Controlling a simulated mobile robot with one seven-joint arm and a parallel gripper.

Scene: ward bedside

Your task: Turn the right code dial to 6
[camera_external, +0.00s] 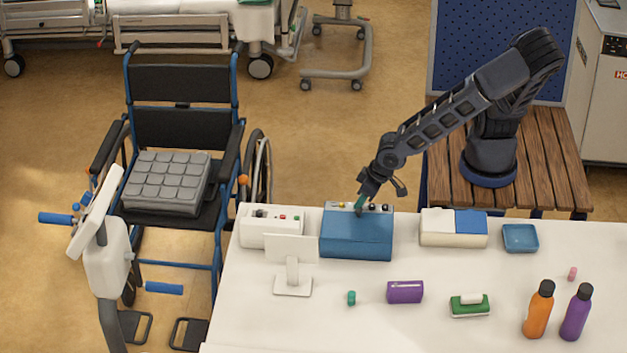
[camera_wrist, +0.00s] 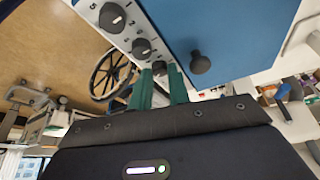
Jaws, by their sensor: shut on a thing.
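The blue box (camera_external: 356,236) stands at the back edge of the white table, with dark dials along its pale top panel. In the wrist view three dials sit in a row on this panel: one dial (camera_wrist: 112,17), a middle dial (camera_wrist: 141,48) and an end dial (camera_wrist: 159,68). My gripper (camera_wrist: 160,75) has its two teal fingers on either side of the end dial and is shut on it. In the outside view my gripper (camera_external: 360,206) reaches down to the panel. White marks show on the other two dials; the held dial's setting is hidden.
A dark knob (camera_wrist: 200,63) sticks out of the box's blue face near the fingers. A white device (camera_external: 271,226) stands left of the box, and a white-and-blue box (camera_external: 453,228) stands to its right. A blue tray (camera_external: 520,238) lies farther right.

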